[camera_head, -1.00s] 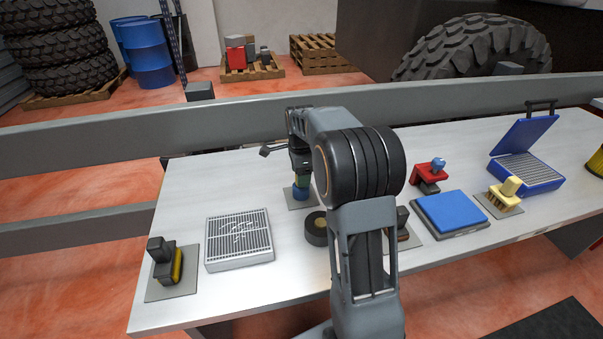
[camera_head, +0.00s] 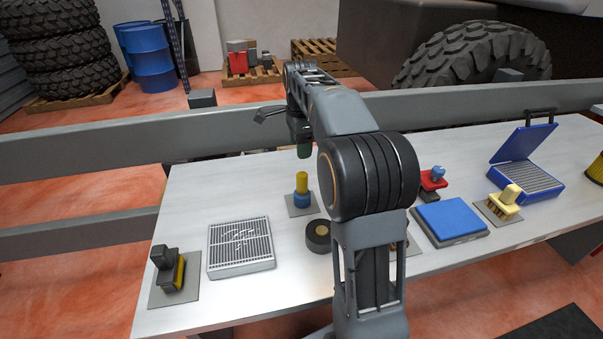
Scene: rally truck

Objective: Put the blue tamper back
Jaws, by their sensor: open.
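The blue tamper (camera_head: 302,199), with a yellow handle, stands upright on a grey square mat (camera_head: 293,211) on the white table. My gripper (camera_head: 304,152) is raised above the tamper, apart from it. It is open and empty, with a small green part showing at its tip. The fingers are small and partly hidden by my wrist.
A grey grille tray (camera_head: 240,247) and a black round puck (camera_head: 318,236) lie near the tamper. A black and yellow tool (camera_head: 167,268) stands on a mat at left. A blue pad (camera_head: 451,219), a yellow brush (camera_head: 505,202) and an open blue case (camera_head: 526,172) sit at right.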

